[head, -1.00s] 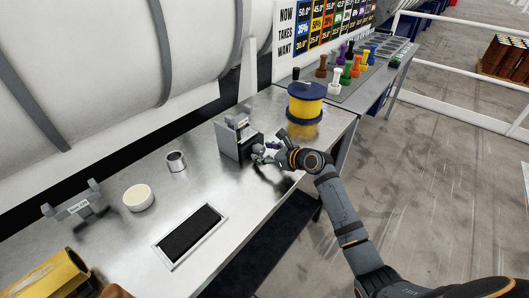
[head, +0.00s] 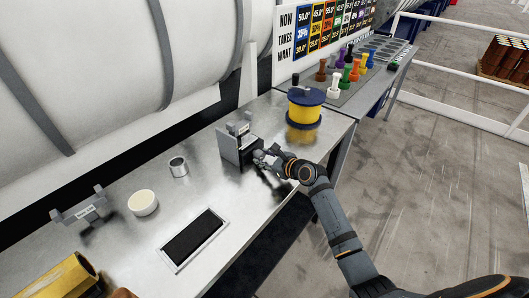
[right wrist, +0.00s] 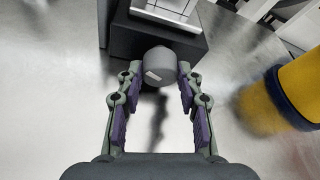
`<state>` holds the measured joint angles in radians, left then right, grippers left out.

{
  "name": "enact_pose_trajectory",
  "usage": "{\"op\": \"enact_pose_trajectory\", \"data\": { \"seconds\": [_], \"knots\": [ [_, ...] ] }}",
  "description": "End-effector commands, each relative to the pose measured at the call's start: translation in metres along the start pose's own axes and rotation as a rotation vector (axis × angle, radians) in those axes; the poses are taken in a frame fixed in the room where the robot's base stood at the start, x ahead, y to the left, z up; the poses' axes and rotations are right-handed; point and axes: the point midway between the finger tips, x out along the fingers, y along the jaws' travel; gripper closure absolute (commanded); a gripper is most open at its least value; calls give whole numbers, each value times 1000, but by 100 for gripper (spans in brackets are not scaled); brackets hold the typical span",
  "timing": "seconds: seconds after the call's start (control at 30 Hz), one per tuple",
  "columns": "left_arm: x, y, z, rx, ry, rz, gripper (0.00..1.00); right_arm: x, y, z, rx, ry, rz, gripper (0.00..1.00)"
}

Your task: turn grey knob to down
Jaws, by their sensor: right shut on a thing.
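The grey knob (right wrist: 160,66) is a round cap on the front of a dark box (right wrist: 125,42), with a short white mark on its face toward the lower left in the right wrist view. In the head view, the box (head: 228,150) stands on the bench with a grey bracket on top, and the knob is largely hidden by my gripper. My right gripper (right wrist: 161,72) has its two purple-padded fingers on either side of the knob, shut on it. It also shows in the head view (head: 264,158) at the box's front. My left gripper is not in view.
A yellow spool with blue flanges (head: 304,112) stands right of the box. A metal cup (head: 178,167), a white round tub (head: 143,203) and a dark inset pad (head: 192,238) lie to the left. Coloured pegs (head: 347,72) stand on the far table.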

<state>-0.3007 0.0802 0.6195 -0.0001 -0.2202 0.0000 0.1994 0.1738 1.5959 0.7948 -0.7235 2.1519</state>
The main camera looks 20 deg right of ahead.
Motion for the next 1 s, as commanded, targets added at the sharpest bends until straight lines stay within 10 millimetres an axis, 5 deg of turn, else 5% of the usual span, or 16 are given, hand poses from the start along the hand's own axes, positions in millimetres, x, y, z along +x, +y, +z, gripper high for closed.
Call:
{"op": "enact_pose_trajectory", "data": {
  "seconds": [0.3, 0.33, 0.5, 0.83, 1.0],
  "knots": [
    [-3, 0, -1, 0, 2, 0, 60, 0, 0, 0, -32, -1, -14, 95],
    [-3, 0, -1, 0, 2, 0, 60, 0, 0, 0, -32, -1, -13, 62],
    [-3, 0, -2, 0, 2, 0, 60, 0, 0, 0, -31, -1, -13, 41],
    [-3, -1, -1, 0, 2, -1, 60, -3, 0, -1, -32, 0, -13, 41],
    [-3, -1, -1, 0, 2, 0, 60, -33, 1, -2, -36, 1, -12, 41]
  ]
}}
